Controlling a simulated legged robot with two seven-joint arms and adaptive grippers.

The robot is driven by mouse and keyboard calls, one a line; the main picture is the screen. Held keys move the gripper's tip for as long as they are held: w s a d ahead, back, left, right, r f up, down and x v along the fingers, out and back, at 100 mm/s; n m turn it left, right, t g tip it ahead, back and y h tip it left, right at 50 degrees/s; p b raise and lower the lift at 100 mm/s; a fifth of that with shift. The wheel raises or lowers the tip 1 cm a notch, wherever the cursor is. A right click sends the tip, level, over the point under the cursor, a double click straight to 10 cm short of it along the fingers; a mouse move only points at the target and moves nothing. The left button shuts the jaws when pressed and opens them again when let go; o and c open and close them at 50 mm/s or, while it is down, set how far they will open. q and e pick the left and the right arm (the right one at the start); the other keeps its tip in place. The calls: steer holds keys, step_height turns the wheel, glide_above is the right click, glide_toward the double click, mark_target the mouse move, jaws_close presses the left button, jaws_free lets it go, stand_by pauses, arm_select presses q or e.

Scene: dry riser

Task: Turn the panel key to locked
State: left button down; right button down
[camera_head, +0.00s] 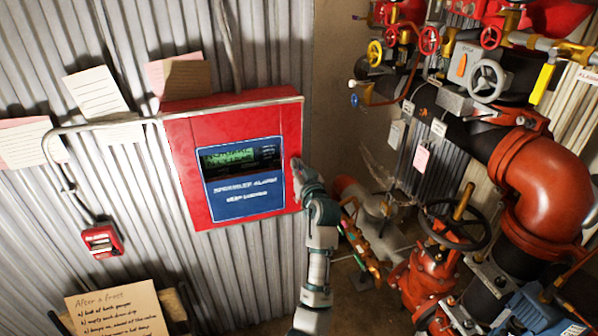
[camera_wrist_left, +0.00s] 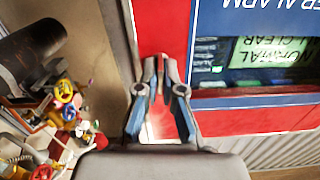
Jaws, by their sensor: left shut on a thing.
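The red alarm panel (camera_head: 182,150) is on the corrugated wall, with a blue label and a small screen on its front. The panel also fills the upper right of the left wrist view (camera_wrist_left: 220,124). My left gripper (camera_head: 298,168) is at the panel's right edge, beside the label. In the left wrist view my left gripper (camera_wrist_left: 161,66) has its fingertips close together against the red face. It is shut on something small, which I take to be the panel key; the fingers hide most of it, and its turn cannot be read. My right gripper is not in view.
Red pipework with a black handwheel (camera_head: 455,226) stands right of my arm. Valves with small coloured wheels (camera_head: 429,40) are at the upper right. A small red box (camera_head: 102,240) hangs on the wall at left, joined by conduit. Paper notes are around the panel.

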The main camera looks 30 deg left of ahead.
arm_select(q)
steer(key=shift+w+f+n+b, duration=0.1)
steer(key=shift+f+n+b, duration=0.3)
steer(key=shift+n, duration=0.2)
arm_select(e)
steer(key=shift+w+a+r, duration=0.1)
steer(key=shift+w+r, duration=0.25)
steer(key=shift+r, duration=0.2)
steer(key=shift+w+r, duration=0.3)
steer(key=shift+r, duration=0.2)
arm_select(q)
steer(key=c, duration=1.3)
jaws_free()
steer(key=shift+w, duration=0.1)
steer(key=shift+r, duration=0.2)
steer(key=v, duration=1.2)
steer(key=shift+w+d+f, duration=0.1)
steer(key=shift+w, duration=0.05)
